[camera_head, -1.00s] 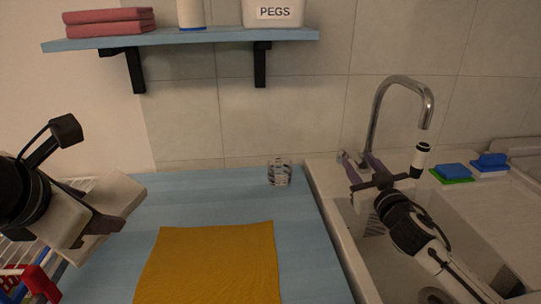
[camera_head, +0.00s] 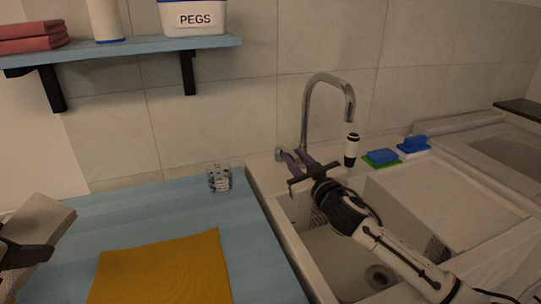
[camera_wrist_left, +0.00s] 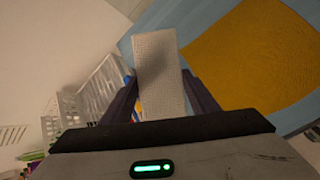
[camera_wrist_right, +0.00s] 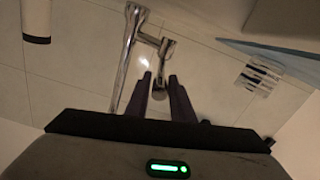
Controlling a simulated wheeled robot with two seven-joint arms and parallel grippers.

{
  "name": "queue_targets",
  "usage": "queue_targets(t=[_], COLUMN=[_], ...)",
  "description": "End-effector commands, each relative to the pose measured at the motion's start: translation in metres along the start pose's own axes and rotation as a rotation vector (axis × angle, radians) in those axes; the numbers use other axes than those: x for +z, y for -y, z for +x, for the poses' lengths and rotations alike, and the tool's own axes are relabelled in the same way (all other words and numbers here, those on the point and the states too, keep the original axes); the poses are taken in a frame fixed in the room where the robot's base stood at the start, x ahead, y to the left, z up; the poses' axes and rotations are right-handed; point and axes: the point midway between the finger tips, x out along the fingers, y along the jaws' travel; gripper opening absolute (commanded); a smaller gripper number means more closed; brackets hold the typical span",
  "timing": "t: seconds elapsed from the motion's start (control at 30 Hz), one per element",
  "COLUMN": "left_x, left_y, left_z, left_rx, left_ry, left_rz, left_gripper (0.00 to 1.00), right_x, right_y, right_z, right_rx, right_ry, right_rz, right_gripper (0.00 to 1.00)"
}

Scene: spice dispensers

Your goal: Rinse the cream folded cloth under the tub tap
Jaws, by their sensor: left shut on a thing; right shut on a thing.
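The cream folded cloth (camera_head: 46,219) is at the left edge of the head view, a pale flat slab. My left gripper (camera_wrist_left: 160,93) is shut on it, with a finger on each side in the left wrist view. The chrome tap (camera_head: 307,105) stands at the back left of the tub (camera_head: 268,212), its spout curving over to the right. My right gripper (camera_head: 293,158) is at the tap's base; in the right wrist view its fingers are shut on the tap's handle (camera_wrist_right: 160,93). No water shows under the spout. The cloth is well left of the tub.
A mustard cloth (camera_head: 165,270) and a glass (camera_head: 219,179) are on the blue counter (camera_head: 110,215). A black-and-white cylinder (camera_head: 351,150) and blue-topped items (camera_head: 381,156) are near the tub's back. A shelf (camera_head: 130,49) holds a PEGS tub (camera_head: 193,18).

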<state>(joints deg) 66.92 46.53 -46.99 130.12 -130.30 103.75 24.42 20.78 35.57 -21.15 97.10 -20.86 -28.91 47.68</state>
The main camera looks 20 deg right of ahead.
Motion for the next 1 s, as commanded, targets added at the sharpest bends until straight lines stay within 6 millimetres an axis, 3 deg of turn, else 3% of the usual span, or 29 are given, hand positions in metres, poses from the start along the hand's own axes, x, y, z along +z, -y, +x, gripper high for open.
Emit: queue_targets(t=[0.03, 0.2, 0.5, 0.53, 0.63, 1.0], left_x=[0.008, 0.018, 0.017, 0.017, 0.017, 0.017], left_y=[-0.006, -0.014, -0.013, -0.013, -0.013, -0.013], left_z=[-0.011, -0.024, -0.022, -0.022, -0.022, -0.022], left_rx=[0.001, 0.001, 0.001, 0.001, 0.001, 0.001], left_ry=[0.001, 0.001, 0.001, 0.001, 0.001, 0.001], left_rz=[0.000, 0.000, 0.000, 0.000, 0.000, 0.000], left_gripper=[0.30, 0.30, 0.30, 0.30, 0.30, 0.30], right_x=[-0.008, -0.010, -0.006, -0.006, -0.006, -0.005], right_y=[-0.002, -0.002, -0.001, -0.001, -0.001, -0.001], right_z=[0.000, 0.001, 0.001, 0.001, 0.001, -0.003], right_rx=[-0.002, -0.009, -0.010, -0.010, -0.010, -0.011], right_ry=[0.014, 0.049, 0.054, 0.054, 0.054, 0.055], right_rz=[0.002, 0.001, 0.000, 0.000, 0.000, 0.000], right_gripper=[0.00, 0.00, 0.00, 0.23, 0.40, 0.40])
